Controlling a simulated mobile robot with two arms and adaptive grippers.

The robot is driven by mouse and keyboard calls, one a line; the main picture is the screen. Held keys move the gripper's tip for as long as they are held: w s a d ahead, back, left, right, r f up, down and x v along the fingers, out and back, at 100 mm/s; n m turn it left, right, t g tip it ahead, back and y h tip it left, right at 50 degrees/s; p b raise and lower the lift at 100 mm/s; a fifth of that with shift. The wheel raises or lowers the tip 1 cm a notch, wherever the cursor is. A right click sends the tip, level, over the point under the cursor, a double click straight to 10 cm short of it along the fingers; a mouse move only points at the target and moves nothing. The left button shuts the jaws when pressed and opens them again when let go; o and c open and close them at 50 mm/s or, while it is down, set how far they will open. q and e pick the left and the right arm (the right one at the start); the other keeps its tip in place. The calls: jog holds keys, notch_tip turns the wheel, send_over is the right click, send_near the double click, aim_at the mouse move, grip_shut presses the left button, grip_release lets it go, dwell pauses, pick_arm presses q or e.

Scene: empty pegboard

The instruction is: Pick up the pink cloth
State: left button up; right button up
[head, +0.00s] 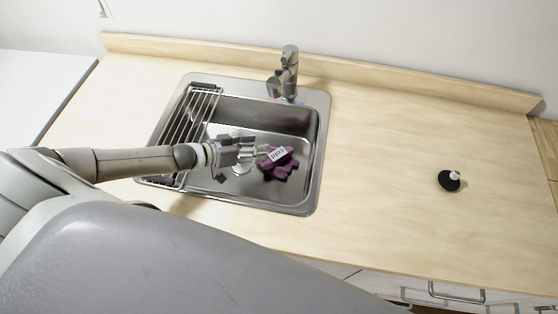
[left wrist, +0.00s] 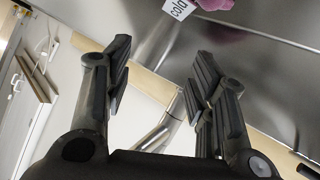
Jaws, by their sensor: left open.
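The pink cloth (head: 281,168) looks dark magenta and crumpled in the right part of the sink basin. There the cloth (left wrist: 215,4) shows only as a pink edge at the top, beside the white piece, outside the finger gap. My right gripper is not in view.
The steel sink (head: 317,150) has raised walls around the cloth. A wire drying rack (head: 190,120) covers its left side, under my arm. The faucet (head: 288,72) stands behind the basin. A small black-and-white object (head: 449,182) sits on the otherwise clear wooden counter (head: 390,140) at right.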

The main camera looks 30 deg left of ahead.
pick_arm(q)
jog(key=b, duration=0.6)
send_near(272, 156)
jog(key=x, duration=0.3)
jog(key=shift+d+f, duration=0.1)
jog(key=shift+f, duration=0.3)
jog(key=shift+w+d+b, duration=0.3)
jog(key=shift+w, duration=0.25)
jog(key=b+x, duration=0.4)
jog(key=x, duration=0.1)
jog(key=shift+w+f, duration=0.1)
jog(key=shift+f, duration=0.1)
jog(key=shift+w+d+f, duration=0.1)
jog(key=shift+w+d, duration=0.15)
jog(key=shift+w, duration=0.15)
jog(key=c, duration=0.9)
